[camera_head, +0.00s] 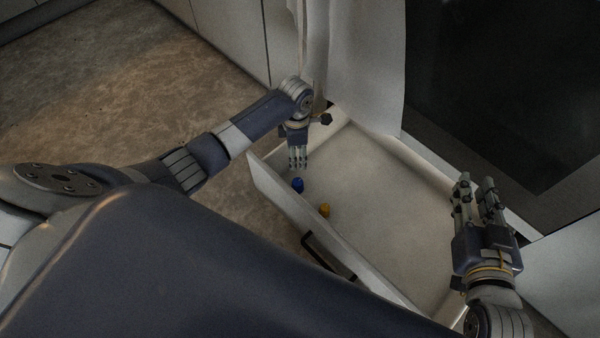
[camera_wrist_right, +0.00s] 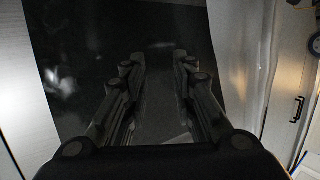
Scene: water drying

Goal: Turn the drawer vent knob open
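An open white drawer (camera_head: 388,190) is pulled out below the dark appliance. I cannot tell which is the vent knob. My left gripper (camera_head: 299,166) points down into the drawer, just behind the blue piece in the head view. Whether they touch is unclear, and its finger gap is too small to judge. My right gripper (camera_head: 476,183) is open and empty at the drawer's right side. Its spread fingers also show in the right wrist view (camera_wrist_right: 160,75).
A dark handle (camera_head: 328,257) is on the drawer's front panel (camera_head: 280,207). A dark appliance front (camera_head: 490,90) stands behind the drawer, with a pale curtain-like sheet (camera_head: 365,65) beside it. Brown floor (camera_head: 150,85) lies open at the left.

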